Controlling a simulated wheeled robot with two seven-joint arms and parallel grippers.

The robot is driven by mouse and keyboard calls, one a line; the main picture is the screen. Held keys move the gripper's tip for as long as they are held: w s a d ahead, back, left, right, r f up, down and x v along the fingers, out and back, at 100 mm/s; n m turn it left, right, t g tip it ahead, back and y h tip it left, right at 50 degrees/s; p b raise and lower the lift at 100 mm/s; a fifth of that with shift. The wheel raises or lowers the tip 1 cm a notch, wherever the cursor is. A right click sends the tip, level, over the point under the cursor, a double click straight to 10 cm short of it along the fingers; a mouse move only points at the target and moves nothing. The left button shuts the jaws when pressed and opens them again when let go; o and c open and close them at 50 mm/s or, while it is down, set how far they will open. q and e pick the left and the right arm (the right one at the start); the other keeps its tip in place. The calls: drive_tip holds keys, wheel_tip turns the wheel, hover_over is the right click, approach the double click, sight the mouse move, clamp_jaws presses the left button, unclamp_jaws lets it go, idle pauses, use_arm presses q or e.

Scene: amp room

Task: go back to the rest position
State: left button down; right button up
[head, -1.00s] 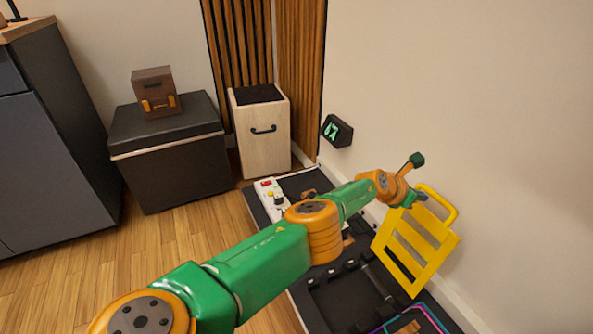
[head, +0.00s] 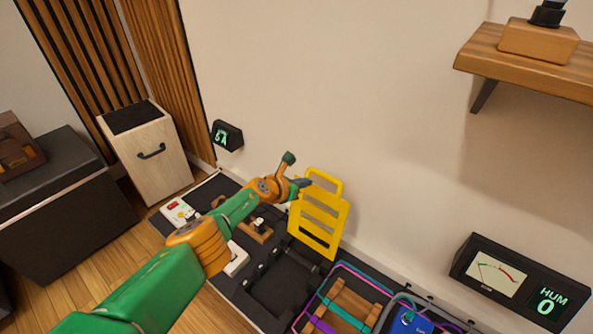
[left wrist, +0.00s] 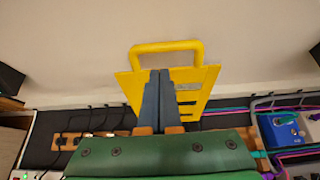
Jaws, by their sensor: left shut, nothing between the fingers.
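My left arm reaches in from the lower left in the head view. Its left gripper (head: 304,183) is at the upper left of a yellow slotted panel (head: 319,224) with a loop handle on top. In the left wrist view the gripper (left wrist: 160,75) has its two dark fingers together, with nothing between them. They overlap the front of the yellow panel (left wrist: 188,90), below its handle; I cannot tell whether they touch it. The panel stands upright, slightly tilted, near the wall. My right gripper is in neither view.
A dark floor board (head: 232,285) along the wall carries a power strip (head: 180,211), cables and a blue pedal (head: 408,322). A small display (head: 227,135) and a HUM meter (head: 519,284) are by the wall. A wooden shelf (head: 490,58) juts out at upper right. A pale cabinet (head: 150,165) stands left.

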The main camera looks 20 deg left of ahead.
use_arm(q)
drive_tip(key=r+p+v, duration=0.1)
drive_tip(key=p+v, duration=0.3)
drive_tip(key=s+f+n+g+y, duration=0.3)
drive_tip(key=s+f+n, duration=1.7)
drive_tip(key=f+n, duration=0.1)
drive_tip(key=s+a+f+n+g+y, duration=0.1)
drive_tip(key=s+f+n+g, duration=0.25)
drive_tip(key=s+n, duration=0.75)
drive_tip(key=s+a+f+n+g, duration=0.1)
drive_tip(key=s+f+n+g, duration=0.3)
drive_tip(key=s, duration=1.3)
wheel_tip(320, 180, up, 20)
drive_tip(key=s+n+p, duration=0.1)
drive_tip(key=s+p, duration=0.1)
drive_tip(key=p, duration=1.9)
drive_tip(key=shift+f+n, duration=0.2)
drive_tip(key=shift+n, duration=0.1)
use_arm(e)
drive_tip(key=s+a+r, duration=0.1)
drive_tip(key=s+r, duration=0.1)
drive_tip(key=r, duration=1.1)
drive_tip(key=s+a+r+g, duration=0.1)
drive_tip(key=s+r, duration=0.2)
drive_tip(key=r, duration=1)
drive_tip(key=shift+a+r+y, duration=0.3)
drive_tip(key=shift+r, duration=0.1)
